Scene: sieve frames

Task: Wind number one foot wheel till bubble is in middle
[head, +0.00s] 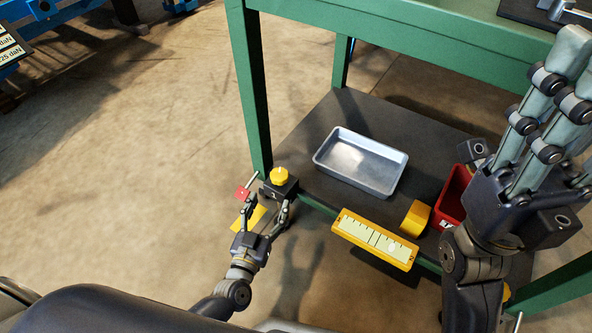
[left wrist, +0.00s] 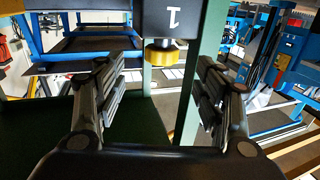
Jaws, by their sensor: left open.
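The number one foot is a dark block (head: 281,191) marked 1, with a yellow wheel (head: 279,175), at the near left corner of the frame's lower shelf. My left gripper (head: 267,205) is open, with its fingers spread just in front of the block. In the left wrist view the yellow wheel (left wrist: 160,53) and the block (left wrist: 172,18) lie beyond and between the open fingers, apparently not gripped. The yellow-framed level (head: 375,240) has its bubble (head: 392,247) right of the middle. My right gripper (head: 560,95) is raised at the right; its opening is unclear.
A metal tray (head: 361,162) lies on the dark shelf (head: 315,155). A yellow roll-like object (head: 415,218) and a red bin (head: 455,195) stand right of the level. A green post (head: 249,95) rises behind the block. Open floor (head: 120,190) is at the left.

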